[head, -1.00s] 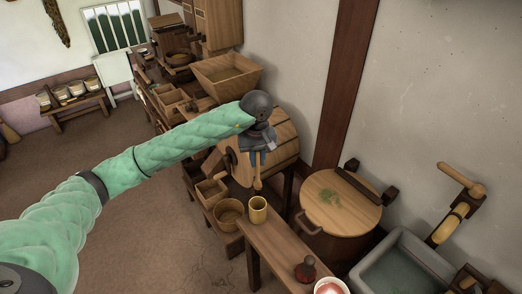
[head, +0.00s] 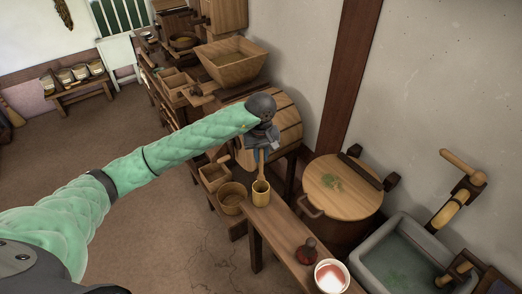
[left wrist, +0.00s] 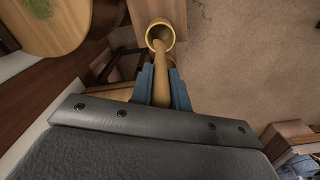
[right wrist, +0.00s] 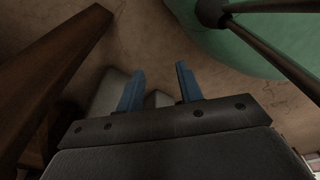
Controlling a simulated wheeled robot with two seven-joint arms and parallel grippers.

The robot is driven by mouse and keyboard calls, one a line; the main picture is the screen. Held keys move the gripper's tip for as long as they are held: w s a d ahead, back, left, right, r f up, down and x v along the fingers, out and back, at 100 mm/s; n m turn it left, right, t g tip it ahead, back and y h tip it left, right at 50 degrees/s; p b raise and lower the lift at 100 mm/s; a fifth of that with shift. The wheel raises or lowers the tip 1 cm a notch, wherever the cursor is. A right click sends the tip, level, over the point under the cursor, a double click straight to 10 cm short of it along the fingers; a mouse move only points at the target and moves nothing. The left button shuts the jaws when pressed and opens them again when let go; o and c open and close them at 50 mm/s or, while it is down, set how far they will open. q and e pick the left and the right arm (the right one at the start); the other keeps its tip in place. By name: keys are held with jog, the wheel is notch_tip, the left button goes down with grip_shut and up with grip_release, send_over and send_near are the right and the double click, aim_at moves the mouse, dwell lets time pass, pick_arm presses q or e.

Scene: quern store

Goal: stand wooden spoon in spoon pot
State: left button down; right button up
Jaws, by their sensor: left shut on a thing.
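The wooden spoon (head: 261,170) hangs roughly upright, held by my left gripper (head: 261,149). In the left wrist view the spoon (left wrist: 162,82) lies between the blue fingers (left wrist: 163,88), which are shut on it. The yellow spoon pot (head: 261,196) stands upright near the end of a narrow wooden bench. The spoon's lower end is at the pot's mouth; the left wrist view shows it overlapping the pot's opening (left wrist: 152,38). How deep it reaches, I cannot tell. My right gripper (right wrist: 160,90) is open and empty, and out of the head view.
The bench (head: 283,228) also bears a dark red stoppered object (head: 307,252) and a white bowl (head: 331,277). A wooden barrel (head: 287,122) lies behind the gripper. A lidded tub (head: 341,190) and a stone sink (head: 395,255) stand right. Open floor lies left.

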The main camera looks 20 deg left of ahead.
aim_at(261, 173)
pick_arm(q)
jog(key=shift+f, duration=0.3)
jog(key=shift+f+b, duration=0.5)
jog(key=shift+b, duration=0.25)
jog(key=shift+f+b, duration=0.65)
jog(key=shift+b, duration=0.05)
jog(key=shift+f+b, duration=0.7)
jog(key=shift+b, duration=0.05)
jog(key=shift+f+b, duration=0.3)
jog(key=shift+b, duration=0.05)
jog(key=shift+f, duration=0.2)
jog(key=shift+f+b, duration=0.35)
jog(key=shift+b, duration=0.25)
jog(key=shift+f+b, duration=0.3)
jog(key=shift+f, duration=0.25)
jog(key=shift+f+b, duration=0.15)
jog(key=shift+b, duration=0.25)
pick_arm(e)
jog(key=w+a+r, duration=0.6)
jog(key=w+r, duration=0.4)
jog(key=r, duration=0.1)
jog(key=shift+r, duration=0.15)
